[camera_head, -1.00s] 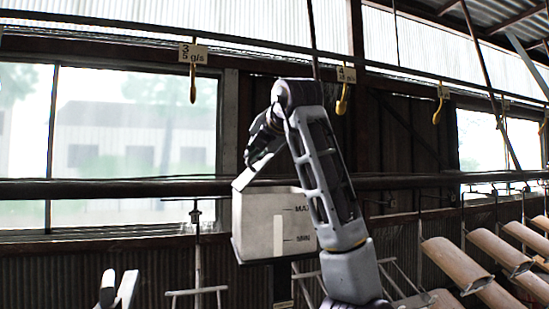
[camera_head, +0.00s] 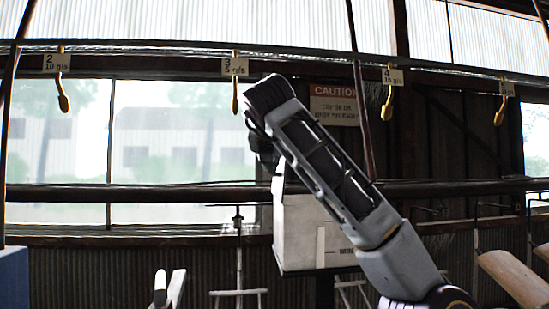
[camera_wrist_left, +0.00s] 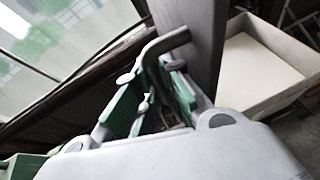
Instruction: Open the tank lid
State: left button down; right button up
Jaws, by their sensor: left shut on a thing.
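The white tank (camera_head: 300,240) stands right of centre in the head view, its right part hidden behind my left arm. In the left wrist view its open top shows a pale, empty-looking inside (camera_wrist_left: 262,65). The lid shows there as a grey panel (camera_wrist_left: 200,40), steeply raised beside the opening; in the head view only a pale sliver of it (camera_head: 279,186) shows. My left gripper (camera_wrist_left: 160,105), with green and grey fingers, is shut on the lid's curved grey handle (camera_wrist_left: 165,42). In the head view this gripper (camera_head: 267,155) is mostly hidden by my arm. My right gripper is not in view.
A dark horizontal rail (camera_head: 130,192) runs behind the tank. Yellow hooks (camera_head: 388,105) with numbered tags hang from an overhead rail. A caution sign (camera_head: 335,104) is on the back wall. Wooden boards (camera_head: 512,277) are at right, and a blue object (camera_head: 13,278) is at the left edge.

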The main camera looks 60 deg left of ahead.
pick_arm(q)
jog(key=shift+f, duration=0.15)
jog(key=c, duration=1.9)
grip_release()
jog(key=shift+o, duration=0.4)
jog(key=v, duration=1.2)
